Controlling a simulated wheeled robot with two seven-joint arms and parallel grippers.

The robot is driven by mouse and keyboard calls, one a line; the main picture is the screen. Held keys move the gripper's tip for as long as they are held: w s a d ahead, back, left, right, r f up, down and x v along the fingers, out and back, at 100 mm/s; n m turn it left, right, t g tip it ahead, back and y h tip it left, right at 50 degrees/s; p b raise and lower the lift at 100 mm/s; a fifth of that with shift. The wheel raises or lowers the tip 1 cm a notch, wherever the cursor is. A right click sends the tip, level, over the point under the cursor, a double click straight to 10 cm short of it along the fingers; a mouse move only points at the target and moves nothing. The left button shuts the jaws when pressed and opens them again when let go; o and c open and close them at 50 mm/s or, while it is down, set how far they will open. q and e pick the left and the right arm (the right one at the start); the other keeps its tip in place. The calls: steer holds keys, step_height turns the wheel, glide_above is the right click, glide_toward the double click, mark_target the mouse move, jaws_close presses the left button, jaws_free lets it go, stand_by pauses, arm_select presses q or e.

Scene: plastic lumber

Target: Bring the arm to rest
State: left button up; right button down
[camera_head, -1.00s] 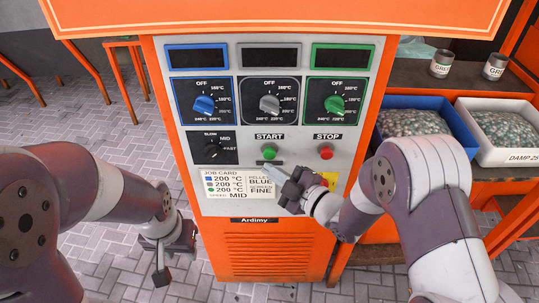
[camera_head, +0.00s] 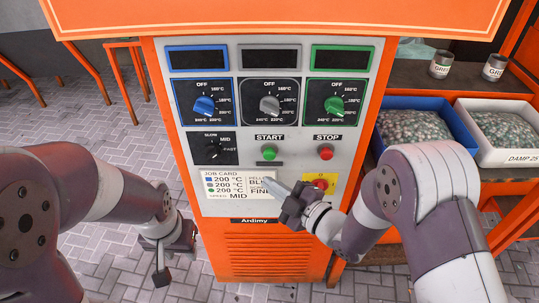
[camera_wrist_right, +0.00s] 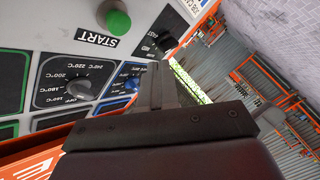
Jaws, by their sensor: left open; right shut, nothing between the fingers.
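My right gripper (camera_head: 268,183) is shut and empty in front of the lower part of the orange machine's grey panel (camera_head: 222,62). Its fingertips cover part of the job card (camera_head: 215,186), below the green START button (camera_head: 269,153), and stand apart from that button. In the right wrist view the closed fingers (camera_wrist_right: 158,85) point up the picture, with the START button (camera_wrist_right: 117,22) to the upper left. My left gripper (camera_head: 170,262) is open and empty, hanging low at the left of the machine, over the paved floor.
The panel carries blue (camera_head: 204,104), grey (camera_head: 270,104) and green (camera_head: 336,105) dials, a speed dial (camera_head: 213,149), a red STOP button (camera_head: 326,153) and a red knob on a yellow plate (camera_head: 320,184). Blue (camera_head: 455,110) and white (camera_head: 486,150) bins stand at the right.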

steer(key=s+d+f+m+g+h+p, duration=0.1)
steer(key=s+d+f+m+g+h, duration=0.1)
steer(key=d+f+m+g+h, duration=0.5)
steer(key=s+d+r+m+g+h+p, duration=0.3)
steer(key=s+d+r+m+h+p, duration=0.2)
steer(key=s+d+r+m, duration=0.5)
steer(key=shift+s+d+m+g+p, duration=0.15)
steer(key=shift+s+m+g+p, duration=0.25)
steer(key=shift+s+m, duration=0.45)
